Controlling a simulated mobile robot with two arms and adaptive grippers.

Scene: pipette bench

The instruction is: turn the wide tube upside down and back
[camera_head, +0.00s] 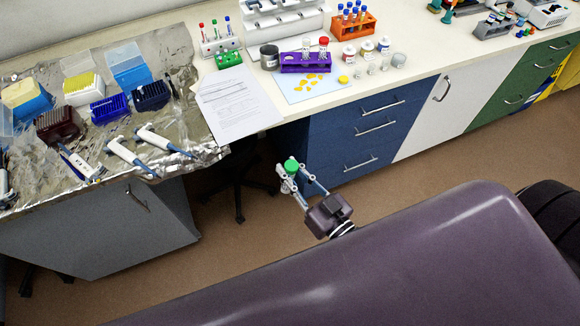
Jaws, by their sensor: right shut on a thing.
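My right gripper (292,173) is shut on the wide tube, whose green cap (291,165) shows between the fingertips. It holds the tube in the air in front of the blue drawers, clear of the bench edge. The cap is at the upper side of the grip. The tube's body is mostly hidden by the fingers and too small to tell its exact tilt. My left gripper is not in view.
The white bench (262,98) carries a purple rack (307,62), an orange rack (352,25) and papers (237,103). Pipettes (130,155) and tip boxes lie on foil at left. Blue drawers (350,140) stand behind the gripper.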

